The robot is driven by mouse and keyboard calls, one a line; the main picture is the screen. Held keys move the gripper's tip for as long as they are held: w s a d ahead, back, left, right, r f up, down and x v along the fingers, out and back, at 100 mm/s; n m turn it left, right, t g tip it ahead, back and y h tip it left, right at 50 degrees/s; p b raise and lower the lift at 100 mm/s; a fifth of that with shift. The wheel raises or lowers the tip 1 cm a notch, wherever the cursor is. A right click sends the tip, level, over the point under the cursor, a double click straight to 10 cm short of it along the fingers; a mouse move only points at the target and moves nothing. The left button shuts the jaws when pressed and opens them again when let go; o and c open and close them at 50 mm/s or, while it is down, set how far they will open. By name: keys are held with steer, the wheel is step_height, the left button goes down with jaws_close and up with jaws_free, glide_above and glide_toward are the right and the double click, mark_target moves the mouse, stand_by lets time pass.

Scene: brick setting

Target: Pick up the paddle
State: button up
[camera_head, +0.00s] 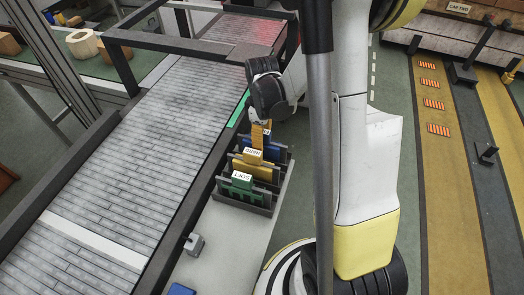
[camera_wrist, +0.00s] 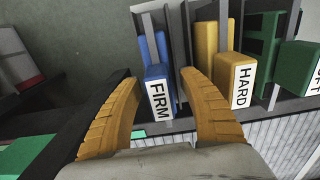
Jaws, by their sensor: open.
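Several paddles with labelled handles stand in a dark rack (camera_head: 262,207). The blue paddle, labelled FIRM (camera_wrist: 158,88), shows in the wrist view between my two orange fingers. My gripper (camera_wrist: 158,78) is open, one finger on each side of the blue handle with a gap showing. The yellow paddle, labelled HARD (camera_wrist: 232,78), stands just right of the right finger. The green paddle (camera_wrist: 298,66) is at the right edge, its label cut off; in the head view the green paddle (camera_head: 240,194) reads SOFT. There my gripper (camera_head: 260,134) is at the rack's far end, partly covering the blue paddle (camera_head: 279,153).
A slatted conveyor (camera_head: 150,150) with a dark frame runs left of the rack. A small grey box (camera_head: 194,244) stands in front of the rack. Wooden pieces (camera_head: 83,44) lie on a green surface at upper left.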

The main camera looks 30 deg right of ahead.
jaws_close()
stand_by(0.3)
